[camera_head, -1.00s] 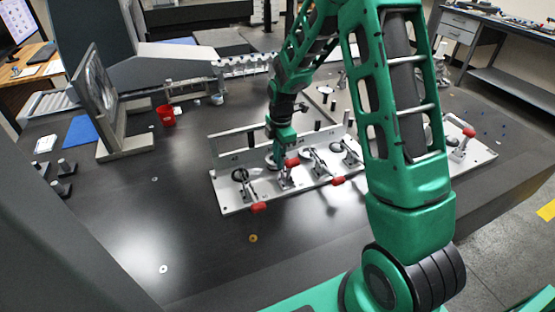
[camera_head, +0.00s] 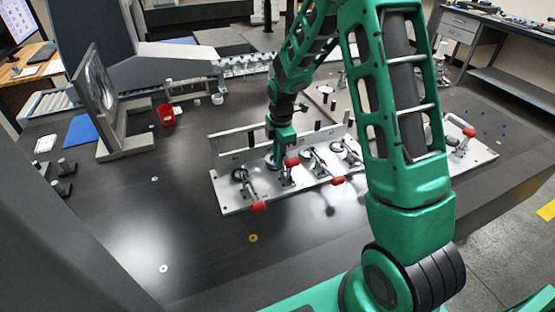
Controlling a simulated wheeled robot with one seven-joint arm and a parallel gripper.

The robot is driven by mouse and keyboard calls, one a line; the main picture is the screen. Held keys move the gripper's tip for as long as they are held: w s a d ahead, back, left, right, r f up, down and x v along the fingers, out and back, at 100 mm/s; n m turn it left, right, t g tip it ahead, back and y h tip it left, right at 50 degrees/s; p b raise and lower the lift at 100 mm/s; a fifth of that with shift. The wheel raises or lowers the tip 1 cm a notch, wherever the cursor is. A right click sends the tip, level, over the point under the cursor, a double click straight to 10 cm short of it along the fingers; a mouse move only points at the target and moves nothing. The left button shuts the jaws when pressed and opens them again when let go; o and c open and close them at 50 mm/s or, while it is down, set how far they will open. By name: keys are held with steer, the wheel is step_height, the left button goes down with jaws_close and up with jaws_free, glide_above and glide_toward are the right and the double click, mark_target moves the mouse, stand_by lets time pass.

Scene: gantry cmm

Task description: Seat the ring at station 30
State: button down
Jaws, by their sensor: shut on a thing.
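My gripper (camera_head: 277,155) points down over the left part of a pale fixture plate (camera_head: 231,204), close behind a clamp with a red handle (camera_head: 292,162). It is shut on what appears to be the ring (camera_head: 270,163), a small grey round piece low at the fingertips. The fingers and most of the ring are too small and too covered to make out. I cannot tell whether the ring touches the plate. Several clamps with red handles and round dark parts stand along the plate. No station number is readable, so I cannot tell which is station 30.
My arm covers the plate's right middle. An upright rail (camera_head: 232,142) runs along the plate's back. A red cup (camera_head: 165,114) and a framed panel on a stand (camera_head: 128,146) are to the left. The dark table (camera_head: 190,240) is mostly clear in front, with small washers.

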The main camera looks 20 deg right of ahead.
steer(key=shift+f, duration=0.4)
stand_by(0.6)
steer(key=c, duration=1.6)
jaws_free()
steer(key=shift+c, duration=0.2)
step_height(320, 180, up, 11)
steer(key=shift+d, duration=0.25)
steer(key=shift+w+f, duration=0.1)
